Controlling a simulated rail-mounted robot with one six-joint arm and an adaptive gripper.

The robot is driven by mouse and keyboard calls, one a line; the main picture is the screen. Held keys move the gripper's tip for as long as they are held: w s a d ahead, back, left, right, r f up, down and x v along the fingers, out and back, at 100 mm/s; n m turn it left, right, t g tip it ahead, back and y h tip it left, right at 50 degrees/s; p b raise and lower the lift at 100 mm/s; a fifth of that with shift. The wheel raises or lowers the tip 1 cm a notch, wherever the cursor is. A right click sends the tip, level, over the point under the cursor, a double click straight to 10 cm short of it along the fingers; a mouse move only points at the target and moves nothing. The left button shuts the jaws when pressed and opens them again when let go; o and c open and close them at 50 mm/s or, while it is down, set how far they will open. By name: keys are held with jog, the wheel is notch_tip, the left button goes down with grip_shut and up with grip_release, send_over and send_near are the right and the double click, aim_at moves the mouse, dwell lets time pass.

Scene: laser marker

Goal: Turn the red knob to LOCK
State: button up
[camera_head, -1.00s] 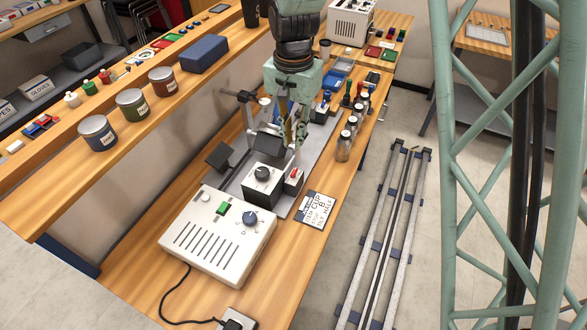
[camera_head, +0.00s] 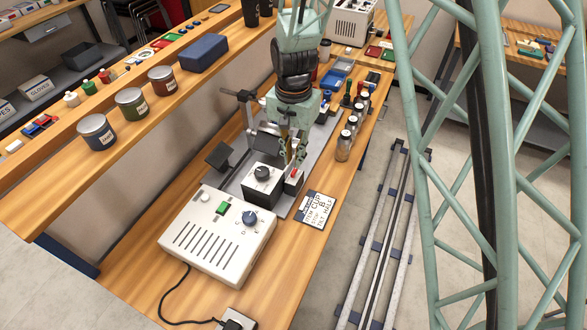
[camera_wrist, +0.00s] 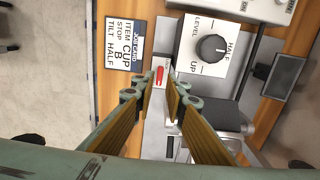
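The red knob (camera_wrist: 159,76) shows in the wrist view as a narrow red bar on a pale face, with lettering too small to read. In the head view the red knob (camera_head: 294,173) sits on top of a small grey box, right of the black dial block. My gripper (camera_wrist: 163,82) is open, with its two fingertips on either side of the red knob in the wrist view. I see no clear contact with it. In the head view my gripper (camera_head: 292,157) is just above and behind the knob, pointing down.
A block with a black dial (camera_wrist: 211,48), marked LEVEL, HALF and UP, stands close beside the knob. A job card (camera_head: 315,209) lies to the right. A white control box (camera_head: 217,236) is in front. Jars (camera_head: 345,146) stand behind right, and a dark panel (camera_head: 219,155) is left.

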aim_at(294, 172)
jog(key=shift+f, duration=2.7)
grip_shut()
